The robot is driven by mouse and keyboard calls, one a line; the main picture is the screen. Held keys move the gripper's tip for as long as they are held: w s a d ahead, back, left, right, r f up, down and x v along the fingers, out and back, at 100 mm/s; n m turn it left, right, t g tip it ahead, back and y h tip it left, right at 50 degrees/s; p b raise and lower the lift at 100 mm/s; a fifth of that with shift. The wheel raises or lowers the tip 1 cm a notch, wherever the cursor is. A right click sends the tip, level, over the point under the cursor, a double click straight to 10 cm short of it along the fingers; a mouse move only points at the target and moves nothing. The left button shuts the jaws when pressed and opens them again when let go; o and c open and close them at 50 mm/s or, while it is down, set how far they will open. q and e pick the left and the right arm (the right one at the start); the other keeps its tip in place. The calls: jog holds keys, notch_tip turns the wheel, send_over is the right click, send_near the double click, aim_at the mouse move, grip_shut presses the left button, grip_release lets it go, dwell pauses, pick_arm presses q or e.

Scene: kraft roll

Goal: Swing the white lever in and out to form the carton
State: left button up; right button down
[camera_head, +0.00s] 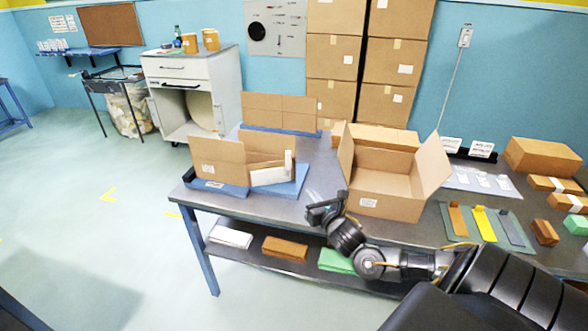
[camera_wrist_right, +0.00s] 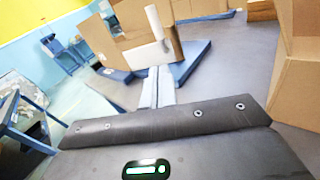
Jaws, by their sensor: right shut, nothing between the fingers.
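The carton (camera_head: 219,160) stands part-folded on the blue forming stand (camera_head: 290,190) at the table's left end. The white lever (camera_head: 272,175) lies along the carton's front right side, with a short upright part at its right end. In the right wrist view the lever (camera_wrist_right: 146,56) shows ahead of the fingers, against the brown carton (camera_wrist_right: 128,25). My right gripper (camera_head: 318,204) is to the right of the stand, near the table's front edge. Its fingers (camera_wrist_right: 158,85) are shut and empty, apart from the lever. My left gripper is in neither view.
An open brown box (camera_head: 390,205) stands just right of my right gripper. Flat carton blanks (camera_head: 280,107) stand behind the forming stand. Coloured strips lie on a green mat (camera_head: 457,229) at right. The floor left of the table is clear.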

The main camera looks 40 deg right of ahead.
aim_at(290, 162)
jog(key=shift+n+t, duration=0.3)
jog(key=shift+n, duration=0.4)
jog(key=x, duration=0.4)
jog(key=r+p+x, duration=0.1)
jog(key=x, duration=0.4)
jog(key=r+p+x, duration=0.1)
jog(key=x, duration=0.4)
jog(key=shift+w+d, duration=0.15)
jog(key=shift+d, duration=0.1)
jog(key=w+d+b, duration=0.3)
jog(key=shift+w+d, duration=0.1)
jog(key=shift+d, duration=0.1)
